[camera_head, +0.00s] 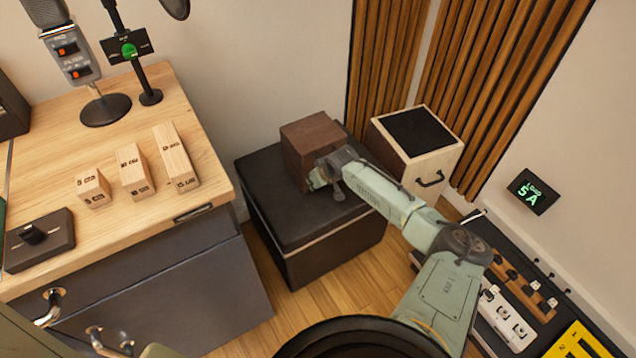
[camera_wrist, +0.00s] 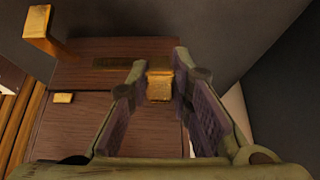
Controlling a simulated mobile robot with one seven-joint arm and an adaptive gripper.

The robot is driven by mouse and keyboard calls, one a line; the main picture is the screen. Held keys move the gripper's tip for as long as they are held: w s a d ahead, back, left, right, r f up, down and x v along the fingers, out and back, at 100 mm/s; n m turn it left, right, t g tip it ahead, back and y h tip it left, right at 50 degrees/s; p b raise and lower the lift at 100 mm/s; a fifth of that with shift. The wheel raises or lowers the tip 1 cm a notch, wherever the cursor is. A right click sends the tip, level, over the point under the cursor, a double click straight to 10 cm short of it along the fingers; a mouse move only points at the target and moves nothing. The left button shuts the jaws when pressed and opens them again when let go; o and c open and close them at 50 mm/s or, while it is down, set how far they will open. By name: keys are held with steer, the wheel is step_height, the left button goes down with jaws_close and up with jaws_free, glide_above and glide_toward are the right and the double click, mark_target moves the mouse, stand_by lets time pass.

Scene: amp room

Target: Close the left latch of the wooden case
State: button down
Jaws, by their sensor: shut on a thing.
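The dark brown wooden case (camera_head: 305,140) stands on a black box in the head view. Its front also shows in the wrist view (camera_wrist: 95,135), with a seam across it. One brass latch (camera_wrist: 158,86) lies against the front, between the fingers of my gripper (camera_wrist: 158,64). The gripper is shut on this latch; finger contact is hard to make out. The other brass latch (camera_wrist: 42,32), left in the wrist view, sticks out from the case, above a small brass catch (camera_wrist: 63,98). In the head view my gripper (camera_head: 318,180) is at the case's front and hides part of it.
The black box (camera_head: 275,210) under the case has free top in front. A pale box with a handle (camera_head: 415,150) stands close at right. A desk (camera_head: 130,220) with wooden blocks is at left. Wood slats (camera_head: 385,55) stand behind.

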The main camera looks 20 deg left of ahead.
steer(key=shift+a, duration=0.1)
stand_by(0.5)
steer(key=c, duration=1.4)
jaws_free()
steer(key=shift+c, duration=0.2)
steer(key=v, duration=1.2)
steer(key=shift+w+r, duration=0.1)
